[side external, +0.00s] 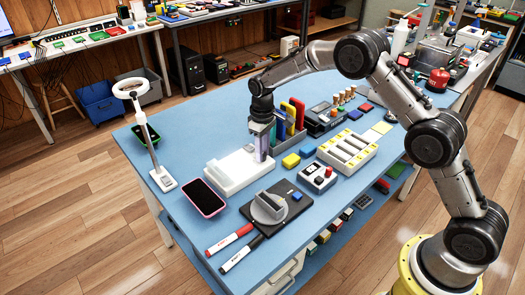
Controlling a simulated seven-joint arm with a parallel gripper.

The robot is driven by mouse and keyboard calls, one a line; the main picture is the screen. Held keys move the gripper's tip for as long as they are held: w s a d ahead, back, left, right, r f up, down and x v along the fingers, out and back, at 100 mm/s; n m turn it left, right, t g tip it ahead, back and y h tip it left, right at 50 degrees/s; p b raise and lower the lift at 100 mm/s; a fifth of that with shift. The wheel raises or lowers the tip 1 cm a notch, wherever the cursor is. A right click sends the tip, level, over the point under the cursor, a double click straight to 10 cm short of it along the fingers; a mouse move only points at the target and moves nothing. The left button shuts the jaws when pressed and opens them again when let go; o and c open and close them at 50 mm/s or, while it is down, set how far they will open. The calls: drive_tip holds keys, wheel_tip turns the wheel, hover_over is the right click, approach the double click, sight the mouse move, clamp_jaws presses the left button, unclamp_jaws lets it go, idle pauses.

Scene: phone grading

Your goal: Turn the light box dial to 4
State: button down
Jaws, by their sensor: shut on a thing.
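A narrow pale lilac strip shows along the fingers.
A pink-edged phone (204,197) lies in front of the box. Upright coloured pieces (292,115) stand close behind my gripper. A ring lamp (131,88) stands left.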

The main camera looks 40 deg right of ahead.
drive_tip(key=c, duration=0.7)
unclamp_jaws()
drive_tip(key=shift+o, duration=0.2)
wheel_tip(320, 180, up, 14)
